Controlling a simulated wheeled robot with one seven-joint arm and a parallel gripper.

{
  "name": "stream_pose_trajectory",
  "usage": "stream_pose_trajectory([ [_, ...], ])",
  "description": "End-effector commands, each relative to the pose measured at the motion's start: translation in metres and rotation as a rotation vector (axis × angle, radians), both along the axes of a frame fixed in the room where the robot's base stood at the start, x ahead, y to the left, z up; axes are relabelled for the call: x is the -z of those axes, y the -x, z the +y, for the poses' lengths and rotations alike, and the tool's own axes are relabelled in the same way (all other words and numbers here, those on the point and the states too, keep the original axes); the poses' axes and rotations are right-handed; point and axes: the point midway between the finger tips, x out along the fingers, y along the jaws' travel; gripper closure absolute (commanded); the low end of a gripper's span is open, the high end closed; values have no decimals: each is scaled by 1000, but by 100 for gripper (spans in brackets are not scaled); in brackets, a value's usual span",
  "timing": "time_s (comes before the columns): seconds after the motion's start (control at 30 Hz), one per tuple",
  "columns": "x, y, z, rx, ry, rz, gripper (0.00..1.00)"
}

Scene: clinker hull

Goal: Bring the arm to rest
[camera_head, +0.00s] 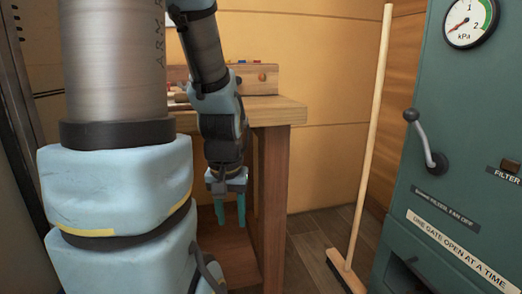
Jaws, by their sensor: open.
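My gripper (231,210) hangs at the end of my arm, pointing down, with its two teal fingers apart and nothing visible between them. It is in front of the wooden workbench (278,112), below the level of its top and left of its front leg. My arm's large blue and grey links fill the left of the view and hide much of the bench.
A broom (367,150) leans upright right of the bench, its head on the dark floor (310,245). A green cabinet (460,140) with a gauge (470,20) and a lever (428,140) stands at the right. Small coloured items lie at the bench's back.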

Motion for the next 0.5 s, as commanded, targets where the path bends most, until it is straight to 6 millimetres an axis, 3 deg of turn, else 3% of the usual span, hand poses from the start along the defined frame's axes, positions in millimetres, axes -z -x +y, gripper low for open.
stream_pose_trajectory([
  [0.03,-33,0,0,0,0,0,55],
  [0.5,-179,0,0,1,0,0,55],
])
